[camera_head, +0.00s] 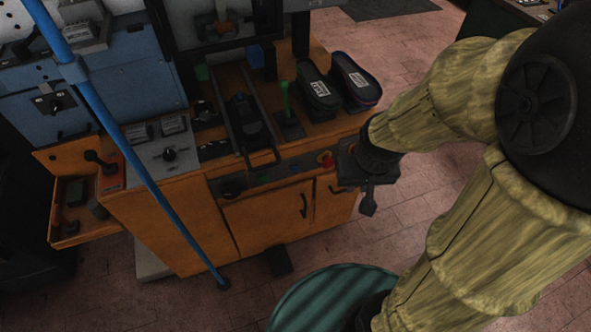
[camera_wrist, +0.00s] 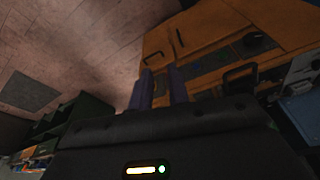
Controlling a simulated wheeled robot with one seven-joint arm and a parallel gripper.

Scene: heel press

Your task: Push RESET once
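The orange press cabinet (camera_head: 170,232) has a control strip (camera_head: 290,168) along its front upper edge. No label is readable, so I cannot tell which button is RESET. My gripper (camera_head: 368,207) hangs at the right end of the cabinet front, right of and below the red button.
Two dark shoes (camera_head: 337,85) and a green-handled lever (camera_head: 286,103) are on the cabinet top. A blue pole (camera_head: 150,175) slants across the left front. A round green surface (camera_head: 325,300) is in the foreground. Tiled floor (camera_head: 425,195) is clear to the right.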

